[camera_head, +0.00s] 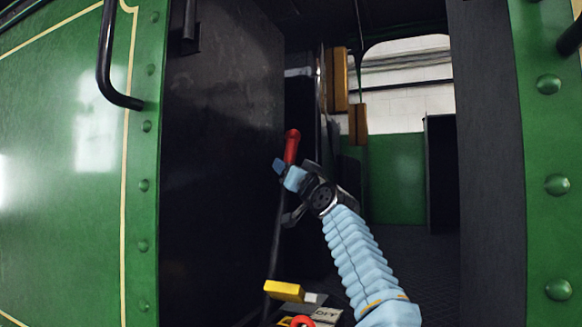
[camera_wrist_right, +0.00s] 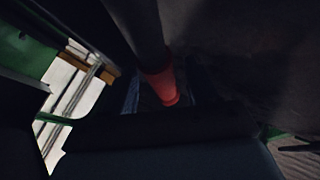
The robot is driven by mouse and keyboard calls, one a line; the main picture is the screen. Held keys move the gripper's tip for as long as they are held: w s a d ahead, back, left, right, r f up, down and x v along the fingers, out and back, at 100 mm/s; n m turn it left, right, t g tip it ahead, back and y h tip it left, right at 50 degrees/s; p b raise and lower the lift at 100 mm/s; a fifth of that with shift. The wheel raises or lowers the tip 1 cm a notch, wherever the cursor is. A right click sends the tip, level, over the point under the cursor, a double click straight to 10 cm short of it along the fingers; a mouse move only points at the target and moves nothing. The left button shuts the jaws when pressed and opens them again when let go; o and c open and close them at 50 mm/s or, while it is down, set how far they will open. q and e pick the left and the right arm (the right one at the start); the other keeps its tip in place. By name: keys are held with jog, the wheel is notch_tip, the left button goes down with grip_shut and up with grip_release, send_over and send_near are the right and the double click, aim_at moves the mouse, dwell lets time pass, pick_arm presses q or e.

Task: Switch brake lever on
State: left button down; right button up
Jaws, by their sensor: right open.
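The brake lever has a red handle (camera_head: 291,147) on a thin dark rod (camera_head: 275,238) and stands nearly upright inside the dark cab doorway. My right gripper (camera_head: 286,172) is open, with its light blue fingertips at the lower end of the red handle. In the right wrist view the red handle (camera_wrist_right: 163,86) shows between the dark fingers, dimly lit. I cannot tell whether the fingers touch it. My left gripper is not in view.
A yellow part (camera_head: 284,291) and a red ring-shaped part (camera_head: 302,321) sit low by the lever's base. A dark wall panel (camera_head: 220,150) stands close left of the lever. Green riveted tram sides (camera_head: 545,160) frame the doorway. The cab space to the right is open.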

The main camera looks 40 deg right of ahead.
grip_shut()
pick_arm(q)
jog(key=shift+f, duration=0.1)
pick_arm(e)
jog(key=shift+a, duration=0.1)
